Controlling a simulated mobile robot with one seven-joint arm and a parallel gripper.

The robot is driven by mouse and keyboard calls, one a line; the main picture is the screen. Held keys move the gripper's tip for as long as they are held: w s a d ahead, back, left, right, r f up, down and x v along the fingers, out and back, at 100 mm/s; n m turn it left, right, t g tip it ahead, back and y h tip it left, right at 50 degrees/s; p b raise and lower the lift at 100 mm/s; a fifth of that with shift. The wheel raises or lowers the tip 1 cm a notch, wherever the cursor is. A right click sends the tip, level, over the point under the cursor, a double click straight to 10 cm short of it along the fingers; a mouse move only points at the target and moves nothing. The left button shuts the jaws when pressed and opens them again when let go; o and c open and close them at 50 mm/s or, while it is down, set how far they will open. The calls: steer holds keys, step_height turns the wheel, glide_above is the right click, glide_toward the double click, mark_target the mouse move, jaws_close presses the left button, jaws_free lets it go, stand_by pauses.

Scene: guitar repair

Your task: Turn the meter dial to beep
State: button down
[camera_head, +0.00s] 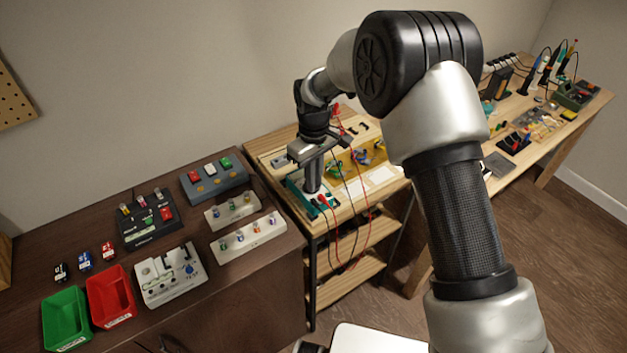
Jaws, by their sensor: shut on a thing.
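The meter (297,197) is a teal-edged device lying on the small wooden bench in the middle of the view. My gripper (313,188) points down onto the meter's face from above, and its jaws are shut on the dial. The dial itself is hidden by the gripper, so its setting cannot be read. Red and black leads (352,240) run from the meter area and hang over the bench's front edge.
The wooden bench (268,149) also holds a yellow bin (345,161) close to the right of my gripper. A dark brown cabinet (215,305) at left carries a red tray (109,294), a green tray (64,318) and several switch boxes. A longer workbench with tools stands at right.

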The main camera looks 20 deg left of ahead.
steer(key=n, duration=0.5)
steer(key=shift+w+d+n+b, duration=0.1)
steer(key=shift+w+n+b, duration=0.2)
steer(key=shift+b, duration=0.1)
steer(key=n, duration=0.6)
steer(key=shift+w, duration=0.25)
steer(key=shift+n, duration=0.3)
steer(key=c, duration=1.8)
jaws_free()
steer(key=shift+c, duration=0.2)
steer(key=shift+r, duration=0.1)
step_height(320, 180, up, 17)
steer(key=shift+r+p, duration=0.15)
steer(key=shift+p, duration=0.15)
